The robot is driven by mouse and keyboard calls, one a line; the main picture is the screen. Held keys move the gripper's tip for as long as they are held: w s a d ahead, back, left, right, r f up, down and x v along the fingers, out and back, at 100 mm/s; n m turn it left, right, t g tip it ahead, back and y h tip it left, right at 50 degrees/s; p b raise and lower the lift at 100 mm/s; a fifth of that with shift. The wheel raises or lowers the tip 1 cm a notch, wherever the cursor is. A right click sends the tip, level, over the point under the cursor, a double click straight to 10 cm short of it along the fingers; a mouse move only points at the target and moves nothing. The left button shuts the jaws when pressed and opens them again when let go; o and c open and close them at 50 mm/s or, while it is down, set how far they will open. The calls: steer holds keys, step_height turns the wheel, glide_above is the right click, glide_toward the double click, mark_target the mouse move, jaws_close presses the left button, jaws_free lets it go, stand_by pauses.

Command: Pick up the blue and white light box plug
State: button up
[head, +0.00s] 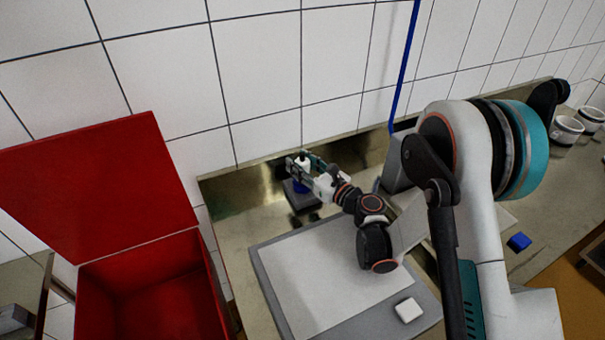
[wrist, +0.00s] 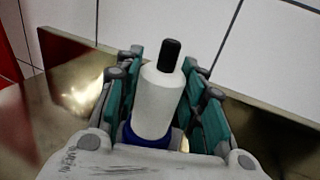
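The plug (wrist: 156,104) is a white cylinder with a black tip and a blue lower part. It stands about upright between the two fingers of my gripper (wrist: 162,62). In the head view the plug (head: 302,162) shows at the back of the counter, its blue part low down over a dark block (head: 302,200). My gripper (head: 305,165) reaches in from the right with one finger on each side of it. The fingers look spread, with narrow gaps beside the plug. Contact is hard to judge, and the plug's lower end is partly hidden by my gripper.
A red open box (head: 155,290) with a raised lid stands at left. A grey-edged white board (head: 310,275) lies in front, with a small white block (head: 408,310). A blue block (head: 519,241) and white cups (head: 566,131) are at right. The tiled wall (head: 260,70) is close behind.

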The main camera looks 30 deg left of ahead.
steer(key=shift+x, duration=1.7)
steer(key=shift+f, duration=0.15)
jaws_close()
